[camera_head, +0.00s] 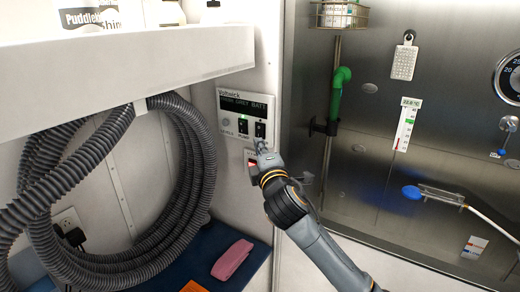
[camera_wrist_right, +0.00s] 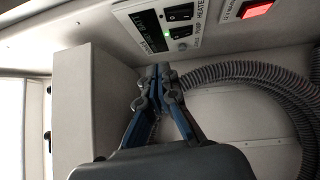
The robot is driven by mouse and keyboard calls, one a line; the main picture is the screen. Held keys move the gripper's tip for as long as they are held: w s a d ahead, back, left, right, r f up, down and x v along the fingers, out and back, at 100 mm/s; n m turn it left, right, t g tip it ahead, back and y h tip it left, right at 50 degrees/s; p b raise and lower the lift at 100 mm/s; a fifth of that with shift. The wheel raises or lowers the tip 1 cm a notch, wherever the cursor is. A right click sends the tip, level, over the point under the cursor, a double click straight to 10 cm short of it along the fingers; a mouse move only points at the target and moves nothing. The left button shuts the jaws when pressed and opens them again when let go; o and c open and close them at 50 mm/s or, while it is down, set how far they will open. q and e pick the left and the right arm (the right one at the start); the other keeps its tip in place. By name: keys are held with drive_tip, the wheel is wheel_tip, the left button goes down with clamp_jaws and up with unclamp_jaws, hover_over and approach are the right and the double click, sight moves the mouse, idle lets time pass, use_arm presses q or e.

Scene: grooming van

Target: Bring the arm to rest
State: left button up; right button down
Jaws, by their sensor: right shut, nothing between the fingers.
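My right arm reaches up from the lower right in the head view, with the right gripper (camera_head: 262,148) at the lower edge of a white switch panel (camera_head: 247,115). The gripper is shut and empty. In the right wrist view the closed fingers (camera_wrist_right: 160,75) point toward the panel (camera_wrist_right: 165,28), which has a dark display, rocker switches and a small green light. I cannot tell whether the fingertips touch the panel. My left gripper is in neither view.
A thick grey ribbed hose (camera_head: 205,160) hangs coiled left of the panel, under a white shelf (camera_head: 120,75). A red switch (camera_wrist_right: 257,9) sits beside the panel. A steel wall (camera_head: 375,180) with a green pipe (camera_head: 338,90) stands to the right. A pink cloth (camera_head: 232,260) lies below.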

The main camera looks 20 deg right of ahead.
drive_tip(key=shift+s+a, duration=0.1)
drive_tip(key=s+d+f+m+g+b, duration=0.1)
drive_tip(key=f+m+g, duration=0.1)
drive_tip(key=f, duration=1.1)
drive_tip(key=s+f+m+g+y+b, duration=0.1)
drive_tip(key=f+g, duration=0.1)
drive_tip(key=f, duration=1.1)
drive_tip(key=s+d+f+m+g, duration=0.1)
drive_tip(key=f+m+g, duration=0.15)
drive_tip(key=f, duration=1.05)
drive_tip(key=s+f+m+g+b, duration=0.1)
drive_tip(key=s+f+g, duration=0.1)
drive_tip(key=s+f, duration=0.5)
drive_tip(key=s+f+m+g, duration=0.1)
drive_tip(key=s+f, duration=0.2)
drive_tip(key=f, duration=0.7)
drive_tip(key=s+f+m+g+y+b, duration=0.1)
drive_tip(key=s+f+m+g+b, duration=0.2)
drive_tip(key=s+f, duration=1.45)
drive_tip(key=s+f+m+g, duration=0.2)
drive_tip(key=s+f, duration=0.3)
drive_tip(key=s, duration=1)
drive_tip(key=s+a+f+m+g, duration=0.1)
drive_tip(key=s+f, duration=0.4)
drive_tip(key=s, duration=0.9)
drive_tip(key=shift+s+a+m+g, duration=0.2)
drive_tip(key=shift+s+m+g, duration=0.2)
drive_tip(key=shift+m+g, duration=0.6)
